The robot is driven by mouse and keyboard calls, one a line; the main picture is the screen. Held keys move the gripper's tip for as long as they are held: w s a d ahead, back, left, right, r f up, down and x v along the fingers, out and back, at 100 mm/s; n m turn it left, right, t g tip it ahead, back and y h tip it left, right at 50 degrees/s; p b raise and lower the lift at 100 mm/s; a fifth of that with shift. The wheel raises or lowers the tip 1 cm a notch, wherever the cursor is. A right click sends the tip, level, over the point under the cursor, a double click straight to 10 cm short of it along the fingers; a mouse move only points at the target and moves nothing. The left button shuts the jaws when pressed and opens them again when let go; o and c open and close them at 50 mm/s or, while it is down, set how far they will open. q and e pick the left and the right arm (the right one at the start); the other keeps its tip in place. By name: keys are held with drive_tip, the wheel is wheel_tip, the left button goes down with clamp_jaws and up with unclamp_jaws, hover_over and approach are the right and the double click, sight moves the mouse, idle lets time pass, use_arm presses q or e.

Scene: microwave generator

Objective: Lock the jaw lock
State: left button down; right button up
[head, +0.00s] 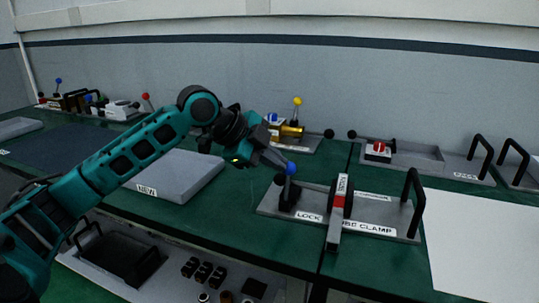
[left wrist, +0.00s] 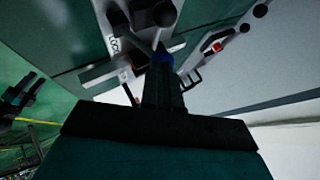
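The tube clamp fixture stands on a grey tray (head: 268,206) labelled "LOCK" and "TUBE CLAMP". At its left end is a black lever base (head: 289,197) with a lever topped by a blue knob (head: 291,169). A red and grey clamp bar (head: 337,212) crosses the tray's middle. My left gripper (head: 283,165) reaches down from the left, its fingertips at the blue knob. The left wrist view also shows the blue knob (left wrist: 162,57) right at the fingertips (left wrist: 164,75). The dark fingers look close together, but their grip is unclear. My right gripper is not in view.
A grey block (head: 180,178) labelled "NEW" lies to the left on the green bench. A yellow-knobbed fixture (head: 294,128) and a tray with a red part (head: 378,149) stand behind. A black handle (head: 413,203) rises at the right. A white sheet (head: 485,243) lies beyond it.

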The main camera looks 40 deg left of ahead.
use_arm(q)
drive_tip(key=shift+s+f, duration=0.2)
drive_tip(key=shift+f, duration=0.15)
use_arm(e)
drive_tip(key=shift+w+a, duration=0.1)
drive_tip(key=shift+a, duration=0.05)
